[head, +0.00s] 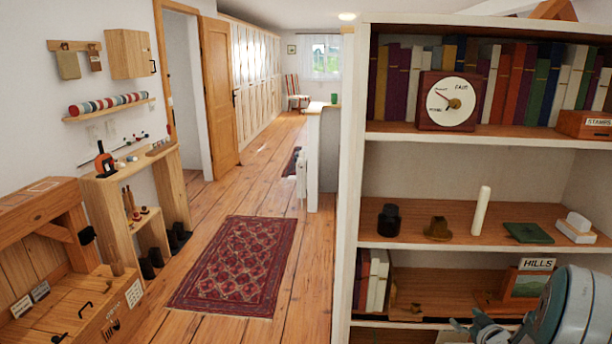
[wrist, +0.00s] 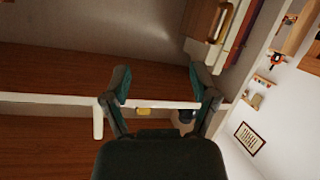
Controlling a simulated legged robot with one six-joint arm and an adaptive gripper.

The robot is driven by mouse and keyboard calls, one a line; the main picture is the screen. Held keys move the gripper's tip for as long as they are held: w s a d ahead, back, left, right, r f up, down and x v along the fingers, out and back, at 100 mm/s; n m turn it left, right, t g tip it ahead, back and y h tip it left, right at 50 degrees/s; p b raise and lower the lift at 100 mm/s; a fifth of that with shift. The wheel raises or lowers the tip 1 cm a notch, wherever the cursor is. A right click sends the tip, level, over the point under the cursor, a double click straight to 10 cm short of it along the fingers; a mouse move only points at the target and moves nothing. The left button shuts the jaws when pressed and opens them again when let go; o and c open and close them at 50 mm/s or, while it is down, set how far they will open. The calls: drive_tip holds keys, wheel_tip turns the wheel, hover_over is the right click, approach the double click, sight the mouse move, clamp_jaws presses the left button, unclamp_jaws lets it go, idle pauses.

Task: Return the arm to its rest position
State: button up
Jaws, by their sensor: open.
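My arm (head: 572,308) shows at the bottom right of the head view, in front of the lower bookcase shelves. My gripper (head: 478,326) is partly cut off by the lower edge there. In the wrist view my gripper (wrist: 160,92) has its two fingers spread wide apart, with nothing between them that I can see it hold. The white shelf edge (wrist: 50,100) runs behind the fingers. Whether any finger touches the bookcase cannot be told.
The bookcase (head: 348,170) fills the right side, with a dial box (head: 448,101), a white candle (head: 481,211), a green flat piece (head: 528,233) and a HILLS picture (head: 527,283). A patterned rug (head: 235,265) lies on the open floor. A wooden bench (head: 60,290) stands left.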

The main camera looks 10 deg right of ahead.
drive_tip(key=s+a+r+m+g+h, duration=0.2)
drive_tip(key=s+a+r+g+h, duration=0.15)
drive_tip(key=a+r, duration=1.1)
drive_tip(key=s+a+r+g+y, duration=0.2)
drive_tip(key=s+a+g+y, duration=0.2)
drive_tip(key=s+a, duration=1.4)
drive_tip(key=s+g, duration=0.1)
drive_tip(key=s, duration=0.3)
drive_tip(key=shift+a+r+m, duration=0.2)
drive_tip(key=shift+r+m, duration=0.2)
